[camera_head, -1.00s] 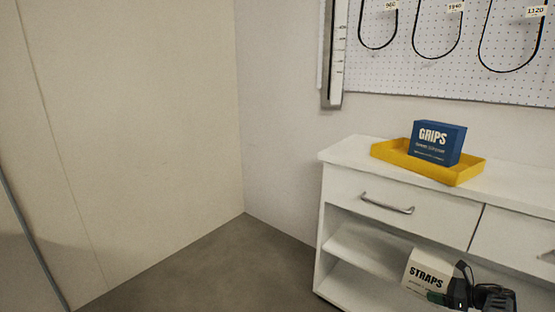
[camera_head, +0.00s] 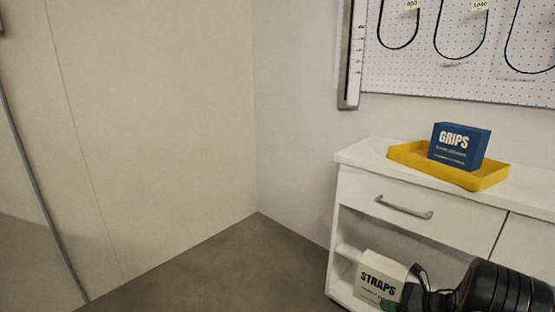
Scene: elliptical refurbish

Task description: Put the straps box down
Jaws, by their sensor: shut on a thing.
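The white straps box (camera_head: 379,281), with black "STRAPS" lettering and a green lower edge, is at the lower right, in front of the cabinet's open shelves. My gripper (camera_head: 412,285) comes in from the right and is shut on the right side of the box. The box looks slightly tilted. The far finger and the underside of the box are hidden, and I cannot tell whether the box touches a shelf.
A white cabinet (camera_head: 372,184) with a handled drawer has open shelves below. On its top, a yellow tray (camera_head: 487,183) holds a blue grips box (camera_head: 460,146). A pegboard (camera_head: 440,75) with hanging belts is above. Grey floor (camera_head: 235,270) to the left is clear.

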